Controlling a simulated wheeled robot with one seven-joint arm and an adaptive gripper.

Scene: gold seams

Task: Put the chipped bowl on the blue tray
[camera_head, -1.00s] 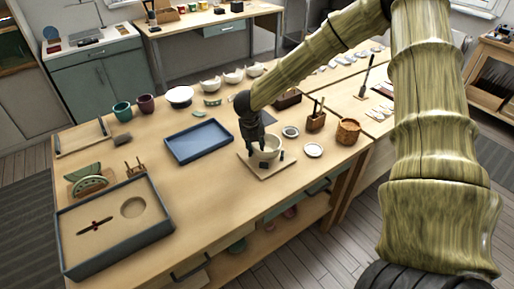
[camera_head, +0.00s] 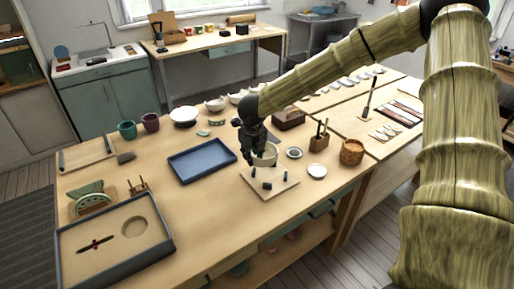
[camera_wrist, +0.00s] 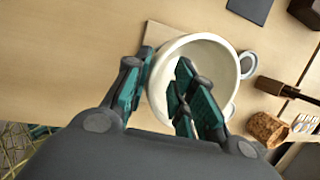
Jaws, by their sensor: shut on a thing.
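The chipped bowl (camera_head: 266,154) is cream-white and held a little above a square wooden board (camera_head: 283,188) with small dark pegs. My gripper (camera_head: 251,156) is shut on the bowl's wall. The wrist view shows the bowl (camera_wrist: 222,65) tilted, with one finger side of my gripper (camera_wrist: 160,78) outside the rim and the other inside. I cannot make out the chip. The blue tray (camera_head: 203,161) lies flat and empty on the table, left of the bowl in the head view.
A large dark-edged tray (camera_head: 115,270) with a round recess lies at front left. A small white dish (camera_head: 317,170), a brush holder (camera_head: 319,142) and a woven pot (camera_head: 352,152) stand to the right. White bowls and cups line the back. Table between board and blue tray is clear.

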